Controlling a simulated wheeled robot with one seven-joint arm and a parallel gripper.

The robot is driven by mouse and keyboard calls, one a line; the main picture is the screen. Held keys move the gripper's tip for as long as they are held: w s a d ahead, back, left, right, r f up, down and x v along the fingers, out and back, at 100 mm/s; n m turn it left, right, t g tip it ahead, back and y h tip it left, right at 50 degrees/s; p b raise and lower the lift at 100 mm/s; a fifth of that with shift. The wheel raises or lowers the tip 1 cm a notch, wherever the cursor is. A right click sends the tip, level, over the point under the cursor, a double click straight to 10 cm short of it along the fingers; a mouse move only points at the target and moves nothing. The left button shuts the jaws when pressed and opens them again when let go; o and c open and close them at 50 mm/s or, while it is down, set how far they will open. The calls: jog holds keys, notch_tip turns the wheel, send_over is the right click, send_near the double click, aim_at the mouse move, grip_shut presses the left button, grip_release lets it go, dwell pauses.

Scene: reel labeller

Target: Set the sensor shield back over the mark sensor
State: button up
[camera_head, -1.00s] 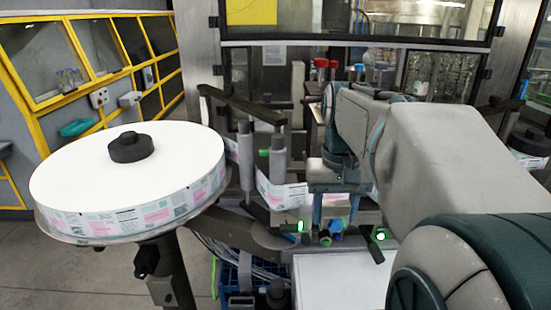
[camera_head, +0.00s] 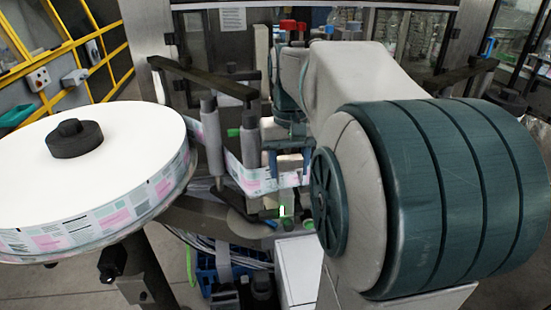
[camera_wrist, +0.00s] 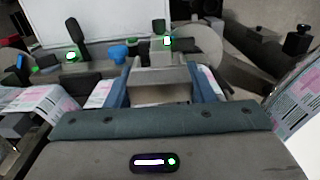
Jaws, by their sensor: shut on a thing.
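My gripper (camera_wrist: 163,82) shows in the wrist view with its two blue fingers shut on a grey, plate-like piece, which I take to be the sensor shield (camera_wrist: 161,74). The shield spans the gap between the fingers. Just beyond it is a small dark block with a lit green light, probably the mark sensor (camera_wrist: 166,42). I cannot tell whether the shield touches it. In the head view my gripper (camera_head: 289,165) is above the label web, and a lit sensor (camera_head: 282,211) shows below it. The shield is not clear there.
The large label reel (camera_head: 125,130) stands at the left. Its printed web (camera_head: 240,172) runs past upright grey rollers (camera_head: 251,150) beside my gripper. A dark bar (camera_head: 205,78) crosses above the rollers. A second green-lit fitting (camera_wrist: 71,56) and a blue knob (camera_wrist: 118,53) lie nearby.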

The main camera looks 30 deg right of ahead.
aim_at(287, 194)
jog(key=shift+w+d+f, duration=0.15)
jog(key=shift+w+f, duration=0.3)
jog(key=shift+w, duration=0.05)
jog(key=shift+w+f+b, duration=0.1)
jog(key=shift+f+b, duration=0.75)
jog(key=shift+f, duration=0.2)
jog(key=shift+f, duration=0.15)
jog(key=shift+f+b, duration=1.7)
jog(key=shift+f, duration=0.5)
jog(key=o, duration=1.2)
jog(key=shift+o, duration=0.2)
